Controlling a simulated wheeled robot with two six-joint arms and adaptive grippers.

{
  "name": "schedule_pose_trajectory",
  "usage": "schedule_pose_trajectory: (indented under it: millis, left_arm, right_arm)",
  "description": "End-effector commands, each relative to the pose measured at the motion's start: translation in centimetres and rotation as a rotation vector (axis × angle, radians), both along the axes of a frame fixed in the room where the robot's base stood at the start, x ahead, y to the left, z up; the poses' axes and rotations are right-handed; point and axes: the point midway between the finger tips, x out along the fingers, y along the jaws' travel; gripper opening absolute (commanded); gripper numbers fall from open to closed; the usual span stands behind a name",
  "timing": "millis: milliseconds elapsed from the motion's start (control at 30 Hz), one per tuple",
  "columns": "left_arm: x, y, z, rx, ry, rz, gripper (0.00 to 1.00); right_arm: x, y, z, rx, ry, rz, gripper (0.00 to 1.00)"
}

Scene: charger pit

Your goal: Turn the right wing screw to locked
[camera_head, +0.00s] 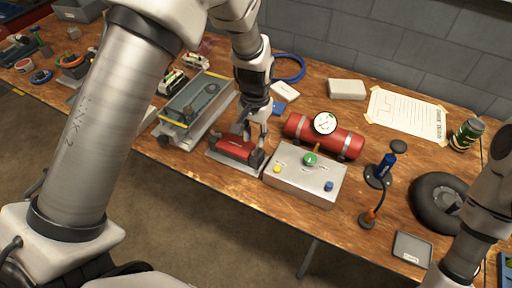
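A red block-shaped unit (233,147) with dark ends sits in a low grey metal cradle (222,160) near the table's front edge. My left gripper (252,130) points down over the right part of this unit. Its fingers look a little apart, but their tips are against the dark end, and I cannot tell whether they are closed on anything. The right wing screw cannot be made out; the gripper or its small size hides it. My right arm (468,240) comes in at the right edge, with its gripper out of view.
Close on the right are a grey control box (318,186) with coloured knobs and a red cylinder (345,142) with a gauge. On the left a grey metal fixture (205,98) stands close by. A black ring (425,200) lies further right.

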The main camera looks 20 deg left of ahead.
Motion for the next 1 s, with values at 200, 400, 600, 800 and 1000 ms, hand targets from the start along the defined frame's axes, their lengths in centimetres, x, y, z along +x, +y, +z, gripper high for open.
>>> schedule_pose_trajectory:
  millis: [200, 400, 600, 800, 1000]
  left_arm:
    - [0.9, -0.1, 0.9, 0.005, -0.047, -0.004, 0.31]
    - [0.8, 0.0, -3.0, 0.006, -0.045, -0.004, 0.31]
    - [0.9, 0.0, -5.5, 0.005, -0.048, -0.004, 0.31]
    - [0.9, 0.0, -5.7, 0.005, -0.049, -0.004, 0.31]
    - [0.8, 0.0, -5.7, 0.005, -0.048, -0.004, 0.00]
  right_arm:
    - [0.0, 0.0, 0.0, 0.000, 0.000, 0.000, 0.93]
    - [0.0, 0.0, 0.4, 0.000, 0.000, 0.000, 0.93]
    - [0.0, 0.0, 0.6, 0.000, 0.000, 0.000, 0.93]
    - [0.0, 0.0, 0.5, 0.000, 0.000, 0.000, 0.93]
    - [0.0, 0.0, 0.5, 0.000, 0.000, 0.000, 0.93]
